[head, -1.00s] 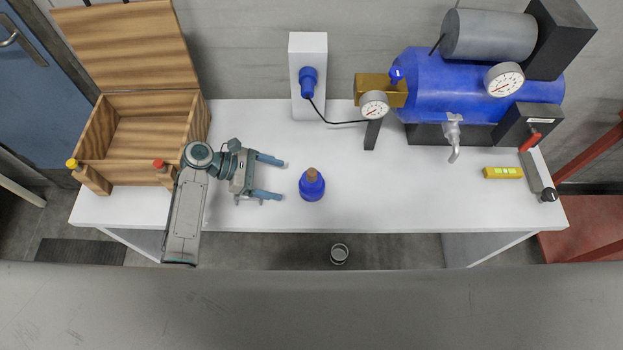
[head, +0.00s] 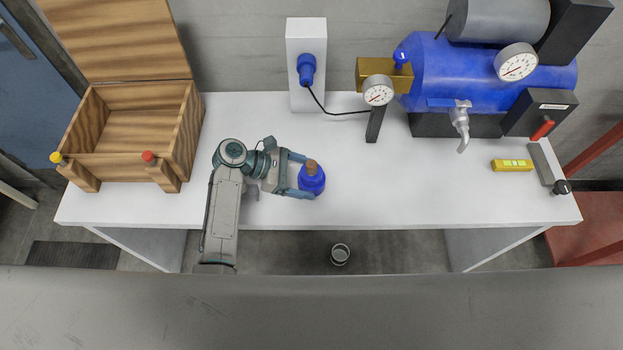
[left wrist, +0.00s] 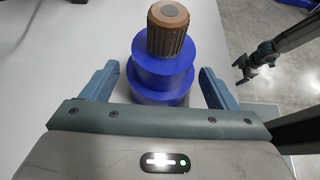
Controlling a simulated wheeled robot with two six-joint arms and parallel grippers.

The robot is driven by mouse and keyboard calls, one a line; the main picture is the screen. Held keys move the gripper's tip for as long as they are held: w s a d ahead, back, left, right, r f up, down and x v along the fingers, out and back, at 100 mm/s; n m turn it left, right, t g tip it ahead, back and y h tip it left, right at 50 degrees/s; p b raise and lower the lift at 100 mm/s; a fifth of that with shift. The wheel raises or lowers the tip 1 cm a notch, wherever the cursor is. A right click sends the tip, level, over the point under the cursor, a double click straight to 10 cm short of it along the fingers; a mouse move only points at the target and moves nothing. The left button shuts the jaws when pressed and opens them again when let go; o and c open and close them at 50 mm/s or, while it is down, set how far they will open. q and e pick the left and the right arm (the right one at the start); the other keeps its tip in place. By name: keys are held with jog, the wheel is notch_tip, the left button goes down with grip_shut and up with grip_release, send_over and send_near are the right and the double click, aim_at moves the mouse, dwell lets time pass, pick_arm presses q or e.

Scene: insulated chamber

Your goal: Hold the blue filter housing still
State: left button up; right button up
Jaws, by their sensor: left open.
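The blue filter housing (head: 314,183) stands upright on the white table near its front edge. It has a stepped round blue body and a brown ribbed cap (left wrist: 168,30). My left gripper (head: 302,177) is open, with one finger on the far side of the housing and one on the near side. In the left wrist view the housing (left wrist: 160,75) stands between the two fingers, with a gap showing on each side. The housing's lowest part is hidden behind the gripper body. My right gripper (left wrist: 243,70) shows small at the right of the left wrist view; its jaws are unclear.
An open wooden box (head: 134,130) stands at the left. A white post with a blue plug (head: 306,70) stands behind the housing. A blue tank (head: 470,80) with gauges is at the back right, a yellow level (head: 512,165) in front. The table right of the housing is clear.

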pick_arm(q)
jog(key=shift+d+f, duration=0.3)
jog(key=shift+d, duration=0.2)
jog(key=c, duration=0.6)
dwell(0.6)
jog(key=c, duration=0.4)
jog(key=shift+s+f, duration=0.1)
jog(key=shift+f, duration=0.1)
dwell(0.5)
